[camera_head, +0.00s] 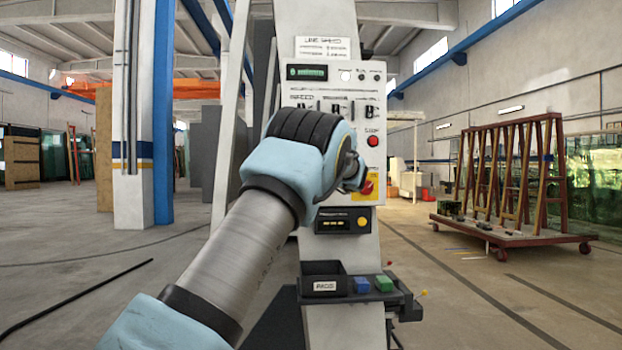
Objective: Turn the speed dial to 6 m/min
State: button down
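The washer's control panel (355,92) stands upright in front of me on a pale column. Its sign (322,48) at the top appears to read "LINE SPEED". A green-lit display (307,72) sits below it, too small to read. A row of dark knobs or switches runs below, with one at the right (369,112). I cannot tell which is the speed dial or read any setting; it may be behind my arm. My arm crosses the panel's lower left and covers part of it. My gripper is hidden behind my wrist, so its contact with the panel does not show.
A red button (373,141) and a red-and-yellow switch (367,187) are right of my wrist. Below are a box with a yellow button (362,222), a dark tray (323,283), a blue block (362,285) and a green block (384,283). A glass rack (520,236) stands right.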

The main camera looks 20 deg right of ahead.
dwell(0.3)
jog(key=shift+c, duration=1.2)
grip_release()
jog(key=b+v, duration=0.3)
jog(key=v, duration=0.7)
jog(key=shift+s, duration=0.4)
jog(key=shift+d, duration=0.1)
